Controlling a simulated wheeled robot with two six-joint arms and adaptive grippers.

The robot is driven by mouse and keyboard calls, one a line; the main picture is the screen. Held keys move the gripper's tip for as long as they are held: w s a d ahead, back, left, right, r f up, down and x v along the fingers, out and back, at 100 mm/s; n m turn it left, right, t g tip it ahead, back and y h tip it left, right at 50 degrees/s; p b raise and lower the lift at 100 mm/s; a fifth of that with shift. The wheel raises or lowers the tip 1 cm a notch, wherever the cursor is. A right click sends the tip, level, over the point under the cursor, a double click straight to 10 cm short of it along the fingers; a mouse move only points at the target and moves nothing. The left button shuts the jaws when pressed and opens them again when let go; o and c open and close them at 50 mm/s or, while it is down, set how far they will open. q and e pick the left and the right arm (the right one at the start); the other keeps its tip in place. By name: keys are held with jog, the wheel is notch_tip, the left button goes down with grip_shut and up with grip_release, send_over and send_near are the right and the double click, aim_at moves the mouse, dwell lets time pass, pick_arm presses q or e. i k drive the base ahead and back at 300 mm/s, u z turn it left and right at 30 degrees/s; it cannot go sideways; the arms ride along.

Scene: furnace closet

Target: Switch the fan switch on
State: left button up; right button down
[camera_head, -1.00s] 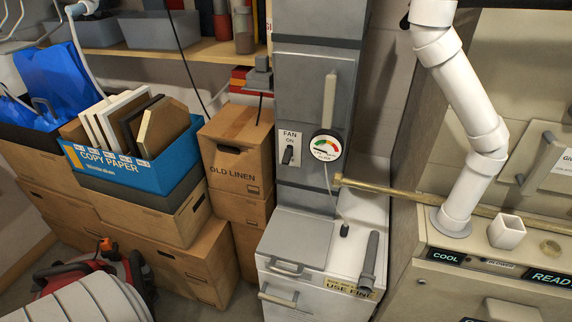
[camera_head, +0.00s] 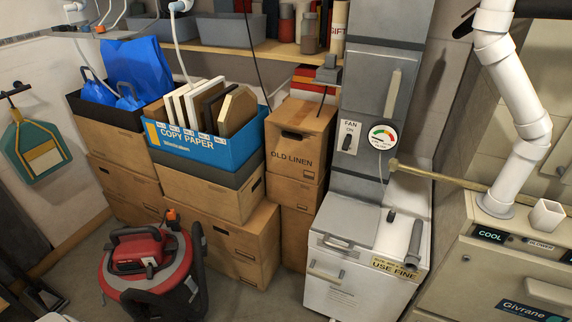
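The fan switch (camera_head: 347,142) is a small dark lever on a pale plate marked FAN and ON, on the left part of the grey duct's front (camera_head: 372,110). The lever looks slanted, but it is too small to tell which position it is in. A round gauge (camera_head: 383,135) with a coloured scale is just right of the plate. Neither gripper shows clearly in this view, and nothing touches the switch.
A white cabinet (camera_head: 345,287) stands below the switch. The OLD LINEN box (camera_head: 297,155) and blue COPY PAPER box (camera_head: 205,150) are to its left. A red vacuum (camera_head: 150,262) stands on the floor. A brass pipe (camera_head: 430,174) and white pipe (camera_head: 522,125) are at right.

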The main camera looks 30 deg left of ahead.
aim_at(345, 147)
jog(key=u, duration=0.3)
jog(key=k, duration=0.55)
jog(key=z, duration=0.95)
jog(key=i, duration=1.85)
jog(key=u, duration=0.75)
